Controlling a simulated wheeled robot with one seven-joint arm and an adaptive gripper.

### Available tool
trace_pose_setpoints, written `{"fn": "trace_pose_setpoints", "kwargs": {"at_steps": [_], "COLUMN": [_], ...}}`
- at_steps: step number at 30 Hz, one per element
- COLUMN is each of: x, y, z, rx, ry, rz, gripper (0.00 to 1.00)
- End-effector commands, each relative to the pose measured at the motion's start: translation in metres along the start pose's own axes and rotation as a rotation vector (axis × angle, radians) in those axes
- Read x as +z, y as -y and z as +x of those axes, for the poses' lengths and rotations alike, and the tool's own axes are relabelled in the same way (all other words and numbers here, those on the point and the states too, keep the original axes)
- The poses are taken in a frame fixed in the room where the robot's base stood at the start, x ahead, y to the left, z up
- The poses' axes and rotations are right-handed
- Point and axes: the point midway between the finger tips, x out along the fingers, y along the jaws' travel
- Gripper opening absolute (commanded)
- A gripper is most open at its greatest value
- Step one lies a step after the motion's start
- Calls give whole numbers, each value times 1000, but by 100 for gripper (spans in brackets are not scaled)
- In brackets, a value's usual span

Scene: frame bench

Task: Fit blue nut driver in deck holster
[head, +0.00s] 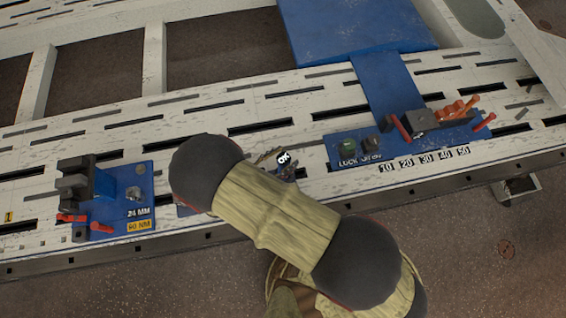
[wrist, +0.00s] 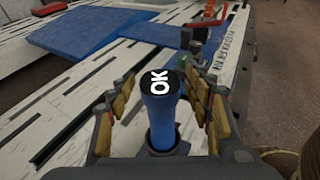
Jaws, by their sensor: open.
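The blue nut driver (wrist: 162,120) has a blue handle and a black cap marked OK. In the wrist view it stands between the spread fingers of my gripper (wrist: 160,88), with a gap visible on each side. I cannot pick out the deck holster for certain.
A blue plate marked 24 MM and 60 NM (head: 112,192) carries a dark clamp at left. A blue plate with a green knob, red and orange levers and a 10 to 50 scale (head: 372,172) lies at right. A large blue panel (head: 350,30) lies behind on the slotted white bench.

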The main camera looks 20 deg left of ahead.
Motion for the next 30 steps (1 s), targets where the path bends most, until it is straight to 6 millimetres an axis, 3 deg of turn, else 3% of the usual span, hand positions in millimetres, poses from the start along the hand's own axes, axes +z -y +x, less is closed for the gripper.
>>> {"fn": "trace_pose_setpoints", "kwargs": {"at_steps": [3, 10, 30], "x": [21, 43, 46], "y": [-1, 0, 0], "z": [-6, -13, -14], "rx": [0, 0, -1], "ry": [0, 1, 1], "rz": [3, 0, 0], "gripper": [51, 51, 51]}}
